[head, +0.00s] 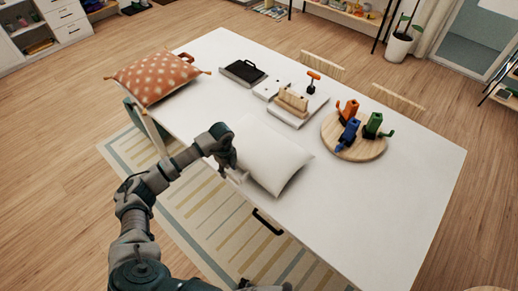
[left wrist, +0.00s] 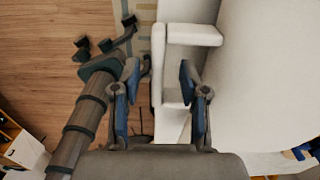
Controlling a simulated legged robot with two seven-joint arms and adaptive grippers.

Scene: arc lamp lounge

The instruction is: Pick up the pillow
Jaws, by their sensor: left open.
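A plain white pillow (head: 272,158) lies on the white table (head: 350,215) near its front edge. An orange pillow (head: 155,80) with pale spots lies at the table's left end, its edge reaching past the tabletop. My left gripper (head: 230,172) is at the left edge of the white pillow, pointing down. In the left wrist view my left gripper (left wrist: 158,78) is open, with a gap between its blue-padded fingers. Pale surfaces show between and beyond the fingers; I cannot tell whether the fingers touch the pillow.
A round wooden board (head: 340,145) with orange, blue and green objects stands right of the white pillow. A white tray (head: 290,106) and a black item (head: 243,73) lie behind it. The table's right end is clear.

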